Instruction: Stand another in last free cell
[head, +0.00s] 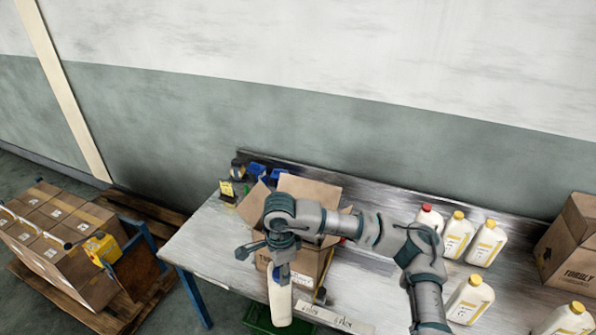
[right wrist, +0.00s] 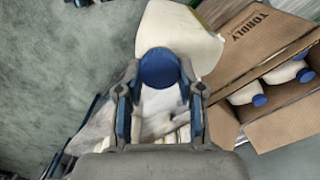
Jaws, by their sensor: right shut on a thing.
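My right gripper (head: 279,268) is shut on a white bottle (head: 280,302), which hangs in front of the open cardboard box (head: 318,258). In the right wrist view the bottle's blue cap (right wrist: 160,69) sits between the fingers, and its white body (right wrist: 180,35) shows beyond. The open box (right wrist: 262,35) is to the right in that view, apart from the gripper. White bottles with blue caps (right wrist: 258,100) stand inside it. My arm hides much of the box in the head view, so its cells do not show clearly. My left gripper is not in view.
White bottles with yellow caps (head: 458,236) and one with a red cap (head: 429,217) stand on the metal table (head: 215,232). A green crate (head: 262,318) is below the table's front edge. Stacked cartons (head: 75,260) stand at left.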

